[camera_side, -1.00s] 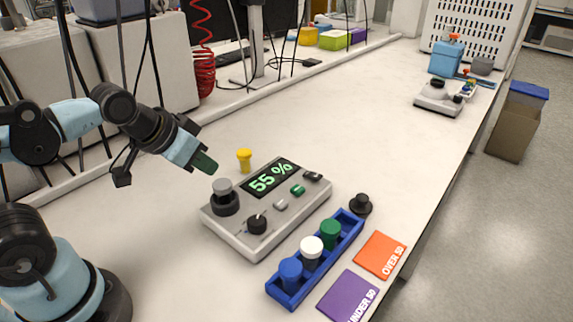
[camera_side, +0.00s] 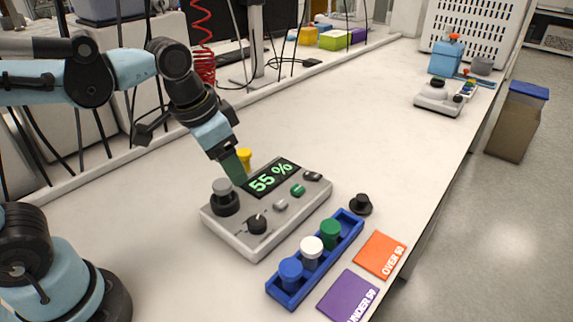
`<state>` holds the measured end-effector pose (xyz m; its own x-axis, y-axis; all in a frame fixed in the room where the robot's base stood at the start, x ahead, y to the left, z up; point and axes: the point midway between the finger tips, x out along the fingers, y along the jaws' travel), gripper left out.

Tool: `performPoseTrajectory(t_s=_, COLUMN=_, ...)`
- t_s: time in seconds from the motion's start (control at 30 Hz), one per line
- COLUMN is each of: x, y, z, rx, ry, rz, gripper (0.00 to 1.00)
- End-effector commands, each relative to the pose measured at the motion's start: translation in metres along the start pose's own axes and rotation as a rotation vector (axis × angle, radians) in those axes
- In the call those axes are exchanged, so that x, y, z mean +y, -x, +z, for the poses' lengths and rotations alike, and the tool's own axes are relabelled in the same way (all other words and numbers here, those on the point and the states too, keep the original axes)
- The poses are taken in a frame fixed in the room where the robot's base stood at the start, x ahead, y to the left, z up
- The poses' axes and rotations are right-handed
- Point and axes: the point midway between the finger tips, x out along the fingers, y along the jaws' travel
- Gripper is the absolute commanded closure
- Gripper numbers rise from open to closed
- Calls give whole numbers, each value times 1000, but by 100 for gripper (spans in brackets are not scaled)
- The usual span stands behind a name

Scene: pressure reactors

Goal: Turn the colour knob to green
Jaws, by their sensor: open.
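The grey control box (camera_side: 235,235) stands on the bench with a lit screen (camera_side: 271,178) reading 55 %. On its near side is a small black knob (camera_side: 257,224) with a thin pointer. A larger black dial (camera_side: 225,203) with a grey top is at its left corner. I cannot tell for sure which is the colour knob, and its colour marks are too small to read. My gripper (camera_side: 237,178) with dark green fingertips points down over the box's far left edge, between the large dial and the screen. It is open and appears empty, apart from both knobs.
A yellow post (camera_side: 244,158) stands close behind my gripper. A blue rack (camera_side: 325,257) holds blue, white and green capped pieces in front of the box. A black knob-like piece (camera_side: 360,204), an orange card (camera_side: 381,255) and a purple card (camera_side: 348,297) lie nearby.

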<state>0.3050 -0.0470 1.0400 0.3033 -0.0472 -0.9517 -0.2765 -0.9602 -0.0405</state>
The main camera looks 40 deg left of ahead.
Motion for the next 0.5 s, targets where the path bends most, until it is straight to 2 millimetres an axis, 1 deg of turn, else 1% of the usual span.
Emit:
performPoseTrajectory(t_s=0.03, x=10, y=1, z=-9, rx=-54, ry=-55, rz=17, gripper=34)
performPoseTrajectory(t_s=0.2, x=34, y=4, z=-23, rx=-207, ry=-201, rz=60, gripper=34)
performPoseTrajectory(t_s=0.33, x=44, y=4, z=-28, rx=-275, ry=-265, rz=79, gripper=34)
performPoseTrajectory(t_s=0.5, x=49, y=1, z=-28, rx=-304, ry=-289, rz=86, gripper=34)
